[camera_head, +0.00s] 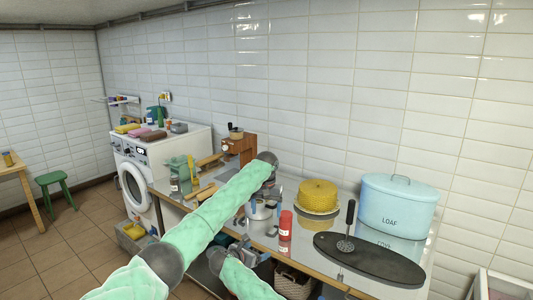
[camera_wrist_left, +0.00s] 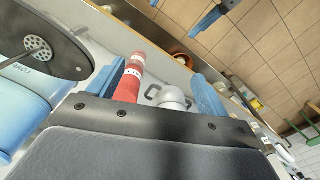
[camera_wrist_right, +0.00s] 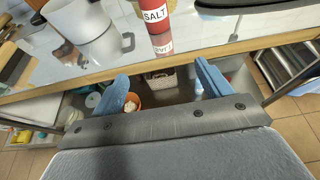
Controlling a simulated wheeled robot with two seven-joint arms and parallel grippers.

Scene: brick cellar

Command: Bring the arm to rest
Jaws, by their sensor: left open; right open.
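My left arm reaches from the lower left across the head view, over the metal-topped table (camera_head: 285,243). Its open left gripper (camera_wrist_left: 160,88) points down at the table. In the left wrist view a red canister (camera_wrist_left: 131,77) and a pale metal pot (camera_wrist_left: 172,98) show between its blue fingers; nothing is seen gripped. My right gripper (camera_wrist_right: 163,85) is open and empty, low at the table's front edge. Its wrist view shows the red canister, labelled SALT (camera_wrist_right: 155,17), and the pot (camera_wrist_right: 85,28) on the table beyond the fingers.
A yellow cake (camera_head: 318,196), a dark oval board (camera_head: 385,263) with a black-handled masher (camera_head: 349,222), and a blue LOAF bin (camera_head: 398,205) stand right. A washing machine (camera_head: 133,190) is left. A lower shelf holds a basket (camera_wrist_right: 161,79) and an orange pot (camera_wrist_right: 132,101).

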